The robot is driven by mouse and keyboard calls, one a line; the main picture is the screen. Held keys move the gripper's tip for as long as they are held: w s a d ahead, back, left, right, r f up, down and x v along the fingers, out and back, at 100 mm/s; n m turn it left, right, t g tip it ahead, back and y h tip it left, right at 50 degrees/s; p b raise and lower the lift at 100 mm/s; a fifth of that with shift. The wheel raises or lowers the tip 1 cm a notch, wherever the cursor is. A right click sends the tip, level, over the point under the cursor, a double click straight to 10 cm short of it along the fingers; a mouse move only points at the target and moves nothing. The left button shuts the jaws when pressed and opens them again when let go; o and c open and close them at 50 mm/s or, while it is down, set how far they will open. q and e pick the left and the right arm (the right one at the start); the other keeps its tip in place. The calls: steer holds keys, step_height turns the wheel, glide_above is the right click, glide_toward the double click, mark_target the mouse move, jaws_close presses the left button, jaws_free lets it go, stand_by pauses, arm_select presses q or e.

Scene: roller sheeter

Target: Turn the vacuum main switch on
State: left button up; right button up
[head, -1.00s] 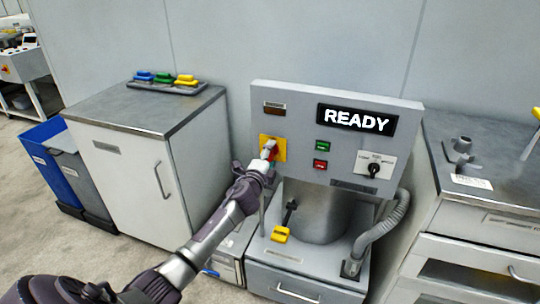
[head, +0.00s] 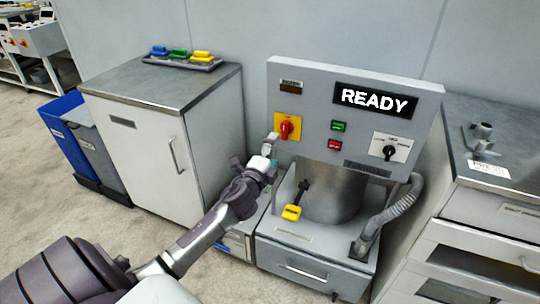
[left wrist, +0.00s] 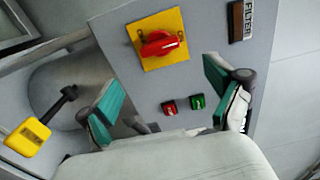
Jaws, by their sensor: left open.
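The main switch (head: 286,128) is a red rotary handle on a yellow plate, on the left of the machine's grey front panel. Its handle stands about upright in the head view. In the left wrist view the switch (left wrist: 160,43) shows whole and unobstructed; its small markings are too small to read. My left gripper (head: 270,146) is just below and left of the switch, apart from it. In the left wrist view its two teal-padded fingers (left wrist: 163,98) are spread wide with nothing between them. My right gripper is not in view.
The panel has a READY display (head: 374,99), a green button (head: 338,126), a red button (head: 334,145) and a black selector (head: 390,152). A yellow-ended lever (head: 292,212) is below. Cabinets stand left (head: 150,150) and right (head: 490,210).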

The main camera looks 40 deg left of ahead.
arm_select(q)
steer(key=v, duration=0.2)
steer(key=shift+s+d, duration=0.15)
steer(key=shift+s, duration=0.15)
stand_by(0.6)
